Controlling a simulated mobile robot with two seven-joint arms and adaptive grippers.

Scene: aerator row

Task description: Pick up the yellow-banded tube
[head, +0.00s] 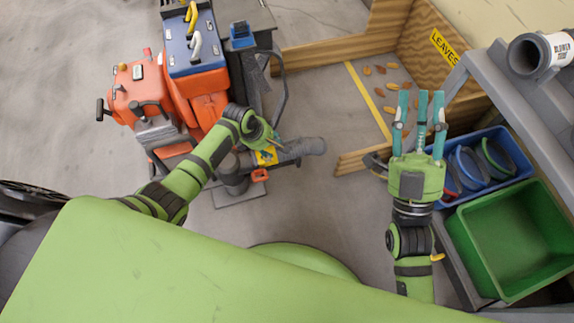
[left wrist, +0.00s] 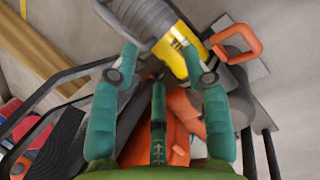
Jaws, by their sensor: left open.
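The yellow-banded tube (head: 303,150) is a dark grey ribbed hose beside the orange machine, with its yellow band (head: 265,158) near the left end. In the left wrist view the tube (left wrist: 145,17) and band (left wrist: 178,48) lie at the top, just beyond the fingertips. My left gripper (head: 272,142) is over the band end and partly covers it; its fingers (left wrist: 160,60) are spread and empty. I cannot tell whether a fingertip touches the tube. My right gripper (head: 420,98) is open and empty, far to the right of the tube.
An orange machine (head: 185,95) with a blue-topped box (head: 193,50) stands left of the tube. An orange handle (left wrist: 243,38) sits close to the band. A blue crate (head: 490,140) and green crate (head: 515,240) are at right. Wooden boards (head: 340,45) edge a leaf bay.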

